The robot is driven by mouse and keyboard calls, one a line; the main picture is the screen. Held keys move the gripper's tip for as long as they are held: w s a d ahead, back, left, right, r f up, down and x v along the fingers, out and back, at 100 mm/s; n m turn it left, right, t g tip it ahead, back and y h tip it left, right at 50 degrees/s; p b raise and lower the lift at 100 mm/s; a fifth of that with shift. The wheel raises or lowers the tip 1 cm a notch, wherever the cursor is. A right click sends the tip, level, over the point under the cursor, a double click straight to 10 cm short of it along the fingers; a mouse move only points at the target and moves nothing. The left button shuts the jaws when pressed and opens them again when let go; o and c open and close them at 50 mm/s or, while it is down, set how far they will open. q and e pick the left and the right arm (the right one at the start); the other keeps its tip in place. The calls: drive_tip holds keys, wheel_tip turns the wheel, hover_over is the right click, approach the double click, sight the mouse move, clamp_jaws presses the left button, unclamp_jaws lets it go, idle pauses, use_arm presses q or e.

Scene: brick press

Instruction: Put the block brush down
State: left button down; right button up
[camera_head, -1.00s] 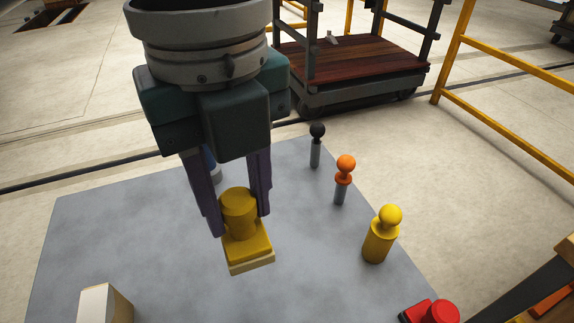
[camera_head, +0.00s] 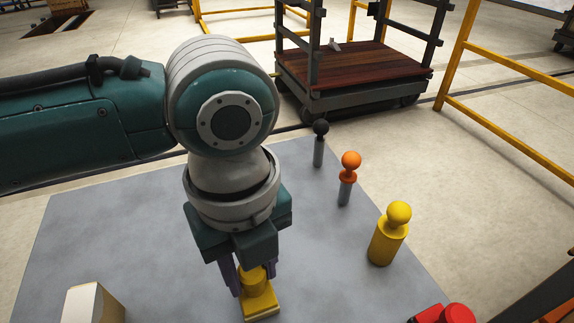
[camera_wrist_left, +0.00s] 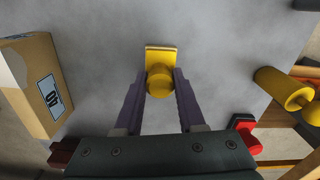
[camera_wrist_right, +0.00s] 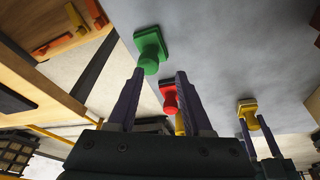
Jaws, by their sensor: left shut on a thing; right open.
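The block brush is a yellow block with a round yellow knob and a pale underside. It shows in the head view (camera_head: 261,303), low on the grey mat (camera_head: 110,240). My left gripper (camera_head: 253,283) points down and is shut on its knob. The left wrist view shows the brush (camera_wrist_left: 160,54) between the two purple fingers (camera_wrist_left: 159,85). I cannot tell whether its underside touches the mat. The right wrist view shows the brush (camera_wrist_right: 247,106) at the right. My right gripper (camera_wrist_right: 156,75) is open and empty there, and out of the head view.
Black-knobbed (camera_head: 319,145), orange-knobbed (camera_head: 347,178) and yellow (camera_head: 388,235) pegs stand right of the brush. A red knobbed block (camera_head: 455,314) and a green one (camera_wrist_right: 150,48) lie nearby. A cardboard box (camera_head: 92,304) stands left. Mat between box and brush is clear.

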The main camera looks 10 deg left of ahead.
use_arm(q)
drive_tip(key=shift+f, duration=0.1)
drive_tip(key=c, duration=0.5)
unclamp_jaws()
